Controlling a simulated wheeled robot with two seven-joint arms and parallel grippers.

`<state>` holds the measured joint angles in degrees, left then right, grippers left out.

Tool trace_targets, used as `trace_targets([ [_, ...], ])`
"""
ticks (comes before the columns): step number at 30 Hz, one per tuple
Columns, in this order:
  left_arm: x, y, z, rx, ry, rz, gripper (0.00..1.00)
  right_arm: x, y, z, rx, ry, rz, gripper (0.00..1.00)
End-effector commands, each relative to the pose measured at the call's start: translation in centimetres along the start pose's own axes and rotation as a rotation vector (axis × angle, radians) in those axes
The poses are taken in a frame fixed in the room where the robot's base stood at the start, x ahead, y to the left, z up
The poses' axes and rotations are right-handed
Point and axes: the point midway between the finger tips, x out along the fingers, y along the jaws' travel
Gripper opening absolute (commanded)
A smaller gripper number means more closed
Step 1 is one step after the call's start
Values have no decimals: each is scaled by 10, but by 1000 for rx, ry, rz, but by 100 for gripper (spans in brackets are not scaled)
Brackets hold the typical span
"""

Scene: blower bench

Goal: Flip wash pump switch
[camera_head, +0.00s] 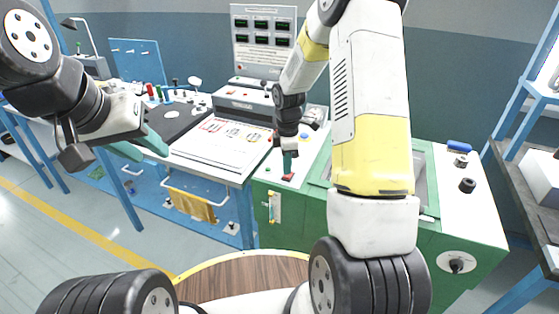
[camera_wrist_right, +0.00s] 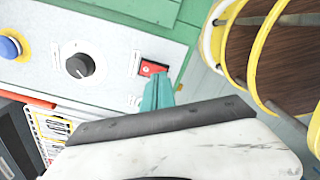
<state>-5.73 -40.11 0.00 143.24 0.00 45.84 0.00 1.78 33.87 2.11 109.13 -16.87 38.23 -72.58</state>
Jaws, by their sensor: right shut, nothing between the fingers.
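A red rocker switch (camera_head: 288,177) sits near the front edge of the pale top panel of the green cabinet (camera_head: 440,236). In the right wrist view the red switch (camera_wrist_right: 154,68) is clear, in a dark frame; no label naming it can be read. My right gripper (camera_head: 288,158) points down at the switch from above. Its teal fingertips (camera_wrist_right: 160,92) are shut and empty, right beside the switch; I cannot tell if they touch it. My left gripper (camera_head: 142,147) is open and empty, raised at the left, in front of the workbench.
A black knob (camera_wrist_right: 78,65) and a blue button (camera_wrist_right: 10,46) share the switch's panel. A round wooden surface (camera_head: 240,277) lies in front.

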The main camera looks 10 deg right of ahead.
Motion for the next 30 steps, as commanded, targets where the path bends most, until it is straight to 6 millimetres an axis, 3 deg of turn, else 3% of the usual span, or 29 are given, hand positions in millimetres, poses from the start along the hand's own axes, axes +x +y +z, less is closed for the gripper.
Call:
trace_targets([
  [30,0,0,0,0,0,0,36,15,0,0,0,-1,-1,0],
])
